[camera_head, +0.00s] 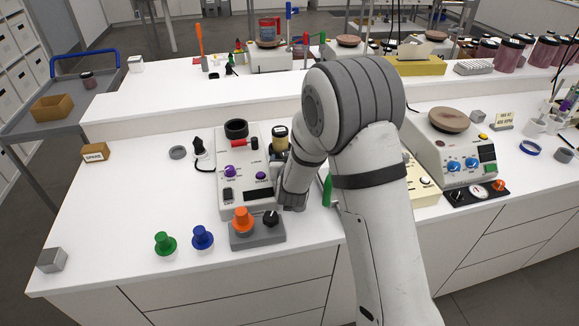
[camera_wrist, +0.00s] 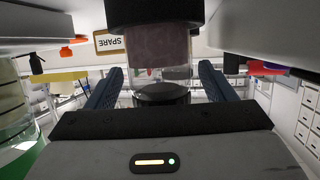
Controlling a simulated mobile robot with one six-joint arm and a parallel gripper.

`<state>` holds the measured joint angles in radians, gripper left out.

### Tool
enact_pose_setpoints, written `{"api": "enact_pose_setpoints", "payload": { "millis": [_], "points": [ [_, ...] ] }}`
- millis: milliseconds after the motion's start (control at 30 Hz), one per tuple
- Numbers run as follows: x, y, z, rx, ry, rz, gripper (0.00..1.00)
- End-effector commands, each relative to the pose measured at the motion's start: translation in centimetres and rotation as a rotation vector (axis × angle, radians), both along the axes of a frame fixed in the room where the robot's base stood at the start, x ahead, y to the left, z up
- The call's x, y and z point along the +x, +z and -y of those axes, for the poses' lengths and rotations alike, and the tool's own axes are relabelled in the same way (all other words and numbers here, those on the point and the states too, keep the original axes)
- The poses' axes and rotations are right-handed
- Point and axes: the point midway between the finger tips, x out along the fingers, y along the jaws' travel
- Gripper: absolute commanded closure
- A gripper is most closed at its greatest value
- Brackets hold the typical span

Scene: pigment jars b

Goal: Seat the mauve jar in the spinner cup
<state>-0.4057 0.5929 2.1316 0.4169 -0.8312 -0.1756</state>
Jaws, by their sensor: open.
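In the head view my arm hides the fingers. The spinner cup appears to be the black ring-shaped cup (camera_head: 236,128) on top of the white device (camera_head: 238,175); no jar shows in it. A black-capped jar with a pale band (camera_head: 280,139) stands right of that device, partly behind my arm.
An orange knob (camera_head: 242,219) sits on a grey block in front of the device. Green (camera_head: 165,243) and blue (camera_head: 202,237) knobs stand left of it. Another white device with a brown disc (camera_head: 449,120) stands right. The left counter is mostly clear around the SPARE box (camera_head: 95,152).

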Motion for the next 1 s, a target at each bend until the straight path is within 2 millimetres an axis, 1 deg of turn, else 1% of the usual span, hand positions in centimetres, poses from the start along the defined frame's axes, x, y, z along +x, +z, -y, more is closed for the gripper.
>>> {"api": "enact_pose_setpoints", "payload": {
  "millis": [200,233,833,1000],
  "points": [
    [0.06,-0.08,-0.04,0.0,0.001,0.0,0.24],
    [0.06,-0.08,-0.04,0.0,0.001,0.0,0.25],
    [0.02,-0.05,-0.11,0.0,0.002,0.0,0.74],
    [0.04,-0.01,-0.13,0.001,0.002,0.0,0.74]
  ]
}}
